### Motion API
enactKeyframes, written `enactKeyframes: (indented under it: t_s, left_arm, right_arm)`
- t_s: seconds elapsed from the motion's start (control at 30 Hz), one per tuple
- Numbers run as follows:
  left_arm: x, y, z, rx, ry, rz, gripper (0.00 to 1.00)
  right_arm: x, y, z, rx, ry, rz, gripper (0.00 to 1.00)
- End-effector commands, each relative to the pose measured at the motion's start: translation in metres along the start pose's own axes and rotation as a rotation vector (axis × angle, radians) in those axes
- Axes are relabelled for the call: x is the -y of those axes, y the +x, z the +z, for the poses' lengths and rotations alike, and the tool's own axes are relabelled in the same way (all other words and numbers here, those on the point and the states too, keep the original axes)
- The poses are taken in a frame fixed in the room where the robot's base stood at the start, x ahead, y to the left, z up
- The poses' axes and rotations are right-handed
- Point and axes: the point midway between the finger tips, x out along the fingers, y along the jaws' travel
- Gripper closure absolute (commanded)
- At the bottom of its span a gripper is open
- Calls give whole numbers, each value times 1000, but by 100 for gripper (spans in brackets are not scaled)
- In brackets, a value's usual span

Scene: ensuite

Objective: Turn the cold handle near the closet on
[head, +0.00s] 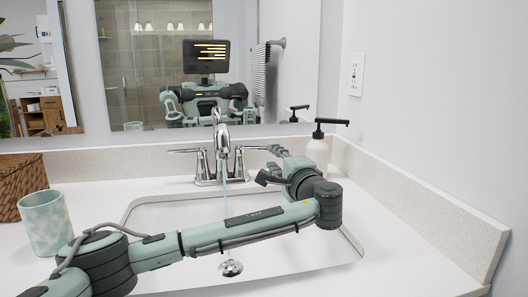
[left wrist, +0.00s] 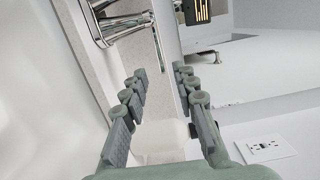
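The chrome faucet (head: 221,158) stands behind the white sink (head: 345,243). Its left lever handle (head: 186,151) points left and its right lever handle (head: 241,158) points right. A thin water stream (head: 225,190) falls from the spout towards the drain. The pictures do not show which handle is the cold one. My left gripper (head: 271,162) is just right of the right handle, reached across the sink; no grip on the lever shows. In the left wrist view its fingers (left wrist: 160,76) are apart, with the faucet (left wrist: 120,22) beyond them. My right gripper is not in view.
A white soap dispenser (head: 318,153) with a black pump stands close behind my left gripper. A marbled cup (head: 45,222) and a wicker basket (head: 22,180) are at the left. A mirror (head: 300,60) reflects me. A wall and backsplash bound the right side.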

Motion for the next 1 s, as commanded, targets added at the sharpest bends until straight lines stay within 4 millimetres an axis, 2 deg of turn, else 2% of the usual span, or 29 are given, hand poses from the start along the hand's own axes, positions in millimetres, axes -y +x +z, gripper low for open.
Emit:
enactKeyframes:
  t_s: [0.17, 0.3, 0.53, 0.7, 0.9, 0.93, 1.0]
  left_arm:
    - [2, 16, 1, 7, -27, -1, 72]
    - [2, 39, 1, 8, -24, -1, 72]
    - [1, 70, 1, 6, -23, 0, 72]
    - [0, 78, 0, 4, -24, 1, 72]
    - [0, 78, 0, 3, -24, 1, 72]
    - [0, 78, 0, 3, -24, 1, 73]
    - [0, 78, 1, 3, -24, 1, 82]
  right_arm:
    - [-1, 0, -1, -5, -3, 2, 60]
    - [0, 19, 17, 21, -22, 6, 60]
    - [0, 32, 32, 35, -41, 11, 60]
    - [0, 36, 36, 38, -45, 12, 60]
    - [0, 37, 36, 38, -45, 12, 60]
    - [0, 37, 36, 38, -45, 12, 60]
    - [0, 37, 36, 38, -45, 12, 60]
